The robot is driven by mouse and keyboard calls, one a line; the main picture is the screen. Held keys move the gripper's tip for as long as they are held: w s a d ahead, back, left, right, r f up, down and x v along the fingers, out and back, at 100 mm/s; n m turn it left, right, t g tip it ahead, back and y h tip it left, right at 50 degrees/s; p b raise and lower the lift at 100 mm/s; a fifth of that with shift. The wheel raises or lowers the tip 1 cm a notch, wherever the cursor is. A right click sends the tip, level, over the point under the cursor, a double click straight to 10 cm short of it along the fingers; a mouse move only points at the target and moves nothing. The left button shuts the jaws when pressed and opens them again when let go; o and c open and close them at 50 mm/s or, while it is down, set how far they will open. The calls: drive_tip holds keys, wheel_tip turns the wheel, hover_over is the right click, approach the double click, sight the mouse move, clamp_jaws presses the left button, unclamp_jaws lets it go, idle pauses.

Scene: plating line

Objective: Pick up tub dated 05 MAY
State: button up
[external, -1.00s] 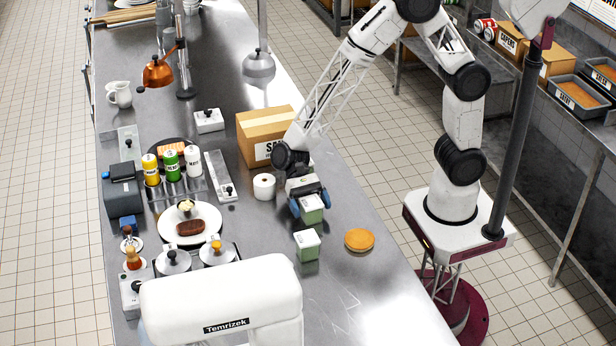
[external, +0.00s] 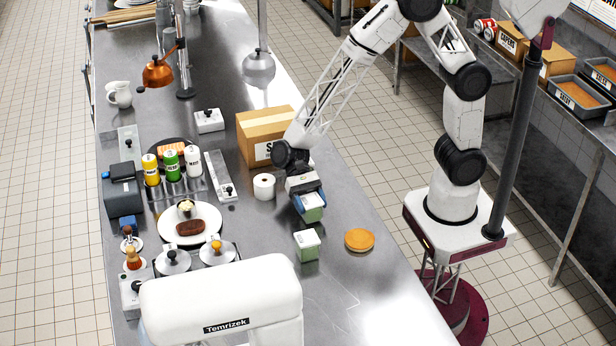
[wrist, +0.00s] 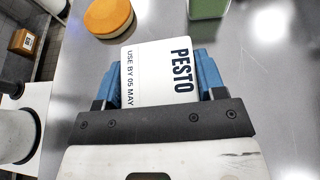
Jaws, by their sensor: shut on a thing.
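The green tub with a white lid (external: 312,206) is between the fingers of my gripper (external: 308,204) on the steel counter. In the wrist view its lid (wrist: 158,75) reads PESTO and USE BY 05 MAY. The blue fingers of my gripper (wrist: 160,82) are shut on the tub's two sides. The tub seems at counter height; I cannot tell if it touches the counter. A second green tub (external: 307,245) stands apart, nearer the camera; part of it shows in the wrist view (wrist: 208,8). Its date cannot be read.
An orange round lid or disc (external: 359,240) lies right of the second tub. A white roll (external: 264,186) and a cardboard box (external: 262,134) stand left of and behind my gripper. A plate of food (external: 190,224) is further left. The counter's right front is clear.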

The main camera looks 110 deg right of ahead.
drive_tip(key=shift+r, duration=0.4)
wheel_tip(320, 180, up, 2)
drive_tip(key=shift+r, duration=0.1)
drive_tip(key=s+d+r, duration=0.1)
drive_tip(key=s+d, duration=0.1)
drive_tip(key=s, duration=1.3)
drive_tip(key=shift+s+d, duration=0.35)
drive_tip(key=shift+d, duration=0.05)
drive_tip(key=shift+r, duration=0.1)
